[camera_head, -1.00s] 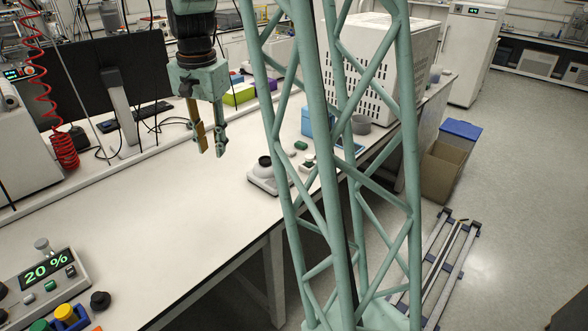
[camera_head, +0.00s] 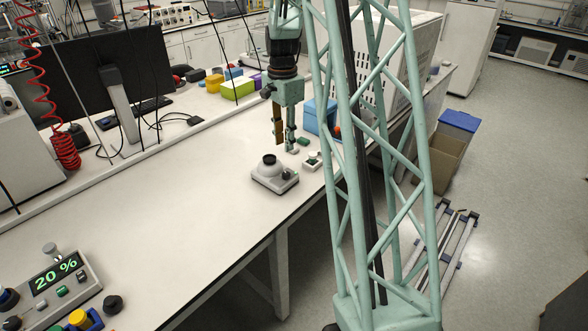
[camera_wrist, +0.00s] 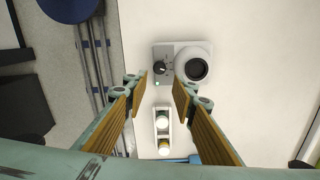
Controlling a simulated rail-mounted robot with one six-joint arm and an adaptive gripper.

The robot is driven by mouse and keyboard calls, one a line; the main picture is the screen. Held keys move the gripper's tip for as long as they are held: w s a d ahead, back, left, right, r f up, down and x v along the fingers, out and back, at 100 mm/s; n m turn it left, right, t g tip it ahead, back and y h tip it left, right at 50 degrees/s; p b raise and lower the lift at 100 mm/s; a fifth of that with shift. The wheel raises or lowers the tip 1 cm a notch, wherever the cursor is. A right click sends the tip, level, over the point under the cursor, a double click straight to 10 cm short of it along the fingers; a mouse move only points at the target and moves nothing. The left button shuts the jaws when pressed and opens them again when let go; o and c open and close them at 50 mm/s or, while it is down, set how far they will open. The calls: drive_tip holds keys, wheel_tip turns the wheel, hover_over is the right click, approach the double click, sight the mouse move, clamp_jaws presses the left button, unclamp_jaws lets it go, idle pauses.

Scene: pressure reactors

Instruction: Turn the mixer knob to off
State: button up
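The mixer (camera_head: 272,175) is a small grey-white box with a round black-topped cup holder, standing on the white bench. In the wrist view the mixer (camera_wrist: 167,48) lies beyond my fingertips. Its black knob (camera_wrist: 160,68) sits left of the round holder, with a lit green light below it. The knob (camera_head: 289,172) is small in the head view. My gripper (camera_head: 284,148) points down above and behind the mixer, near the small vial rack. In the wrist view my gripper (camera_wrist: 158,88) has its two fingers spread apart with nothing between them.
A small white rack (camera_wrist: 163,130) with capped vials lies between the fingers' lines of sight, beside the mixer. A blue box (camera_head: 318,116) stands behind it. The middle bench is clear.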

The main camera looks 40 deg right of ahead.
sight(286, 173)
drive_tip(key=shift+d+f, duration=0.15)
drive_tip(key=shift+d, duration=0.1)
drive_tip(key=shift+f, duration=0.1)
drive_tip(key=shift+f+b, duration=0.55)
drive_tip(key=shift+f, duration=6.2)
drive_tip(key=shift+c, duration=0.5)
drive_tip(key=c, duration=0.5)
